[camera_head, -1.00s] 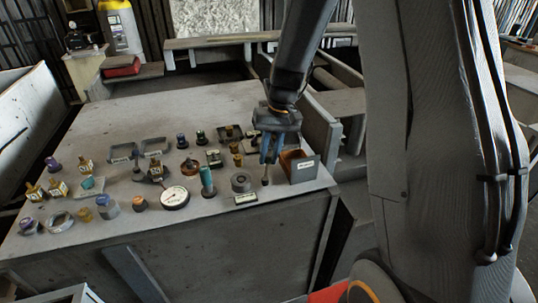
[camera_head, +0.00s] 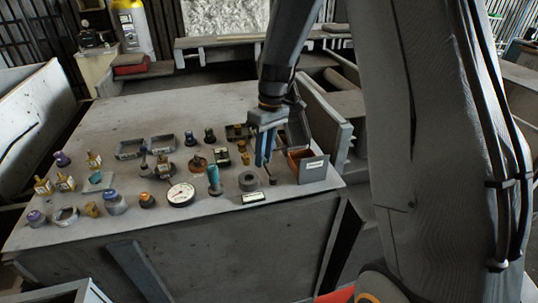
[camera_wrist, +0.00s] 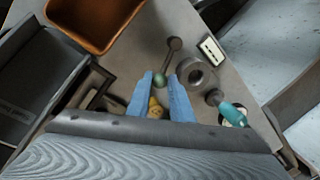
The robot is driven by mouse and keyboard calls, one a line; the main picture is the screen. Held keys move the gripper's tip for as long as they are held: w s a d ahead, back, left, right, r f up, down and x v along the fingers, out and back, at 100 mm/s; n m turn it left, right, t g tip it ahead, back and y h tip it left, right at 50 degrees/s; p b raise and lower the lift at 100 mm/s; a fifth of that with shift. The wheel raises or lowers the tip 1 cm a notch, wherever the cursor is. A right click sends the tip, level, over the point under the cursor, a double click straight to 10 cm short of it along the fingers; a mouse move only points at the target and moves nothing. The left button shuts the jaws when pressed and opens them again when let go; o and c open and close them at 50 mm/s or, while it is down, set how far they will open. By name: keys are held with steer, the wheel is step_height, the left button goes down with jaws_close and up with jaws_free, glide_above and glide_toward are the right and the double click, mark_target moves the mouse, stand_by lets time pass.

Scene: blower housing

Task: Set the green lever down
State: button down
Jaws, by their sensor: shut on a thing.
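My gripper (camera_wrist: 160,77) has two blue fingers, closed around the green ball knob (camera_wrist: 160,79) of the green lever in the wrist view. The lever's grey rod (camera_wrist: 169,58) runs from the knob toward the top of the picture to a small round dark end. In the head view my gripper (camera_head: 264,164) points down at the table's right part, and the lever's dark rod (camera_head: 271,176) shows by the fingertips, tilted. I cannot tell whether the lever touches the table.
An orange-lined bin (camera_head: 313,169) stands close on the right. A grey ring (camera_head: 248,181), a white label plate (camera_head: 254,198) and a teal-handled part (camera_head: 214,180) lie near. Several knobs and a gauge (camera_head: 181,194) crowd the left. The table's back left is clear.

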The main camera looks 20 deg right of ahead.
steer(key=shift+s+a+r+n+g+h, duration=0.1)
steer(key=shift+a+n, duration=0.25)
steer(key=shift+n, duration=0.35)
steer(key=shift+s+a+f+n+g+h, duration=0.1)
steer(key=shift+a+n, duration=0.25)
steer(key=shift+n, duration=0.35)
steer(key=shift+s+a+r+n+g+h, duration=0.1)
steer(key=shift+a+n, duration=0.25)
steer(key=shift+n, duration=0.35)
steer(key=c, duration=1.6)
jaws_free()
steer(key=shift+s+a, duration=0.1)
steer(key=shift+w+d+r+b, duration=0.2)
steer(key=shift+r+b, duration=0.15)
steer(key=shift+r, duration=0.9)
steer(key=shift+w+d+r+b, duration=0.1)
steer(key=shift+w+r+b, duration=0.2)
steer(key=shift+r, duration=1)
steer(key=shift+w+d+r+b, duration=0.15)
steer(key=shift+r+b, duration=0.25)
steer(key=shift+r, duration=0.85)
steer(key=shift+s, duration=0.1)
